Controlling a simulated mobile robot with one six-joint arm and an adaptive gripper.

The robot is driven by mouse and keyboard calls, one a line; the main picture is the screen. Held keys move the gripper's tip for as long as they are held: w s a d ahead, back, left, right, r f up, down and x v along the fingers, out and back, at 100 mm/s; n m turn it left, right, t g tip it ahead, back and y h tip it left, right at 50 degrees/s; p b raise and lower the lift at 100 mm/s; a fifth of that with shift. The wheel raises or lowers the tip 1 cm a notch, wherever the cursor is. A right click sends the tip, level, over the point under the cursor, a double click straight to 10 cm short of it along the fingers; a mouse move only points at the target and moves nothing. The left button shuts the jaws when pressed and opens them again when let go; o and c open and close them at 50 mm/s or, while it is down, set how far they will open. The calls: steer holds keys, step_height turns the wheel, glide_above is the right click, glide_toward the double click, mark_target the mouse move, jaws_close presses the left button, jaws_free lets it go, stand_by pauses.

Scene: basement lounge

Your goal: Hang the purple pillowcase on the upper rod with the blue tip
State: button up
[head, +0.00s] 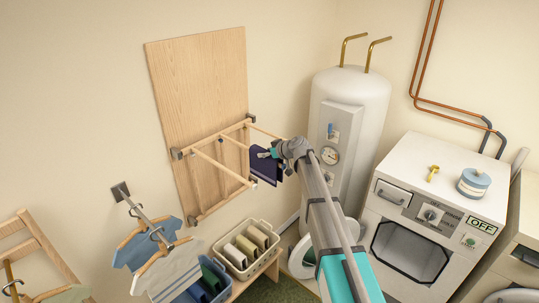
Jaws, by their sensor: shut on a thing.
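The purple pillowcase (265,170) is a small dark panel hanging at the right side of the wooden drying rack. My gripper (270,155) is shut on it near its top edge, and my wrist covers part of that edge. The wall-mounted rack has light wooden rods (217,162) that stick out from a tall wooden board (200,85). A small blue mark (221,139) shows near one of the upper rods. I cannot tell whether the pillowcase touches a rod or only hangs beside it.
A white water heater (350,100) stands right behind my arm. A white washer (430,215) marked OFF is further right. Below the rack are a basket of folded cloths (271,262) and garments on hangers (165,270). The wall above the rack's right side is clear.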

steer(key=shift+f+b, duration=0.4)
steer(key=shift+f, duration=0.25)
steer(key=o, duration=1.3)
steer(key=shift+s, duration=0.15)
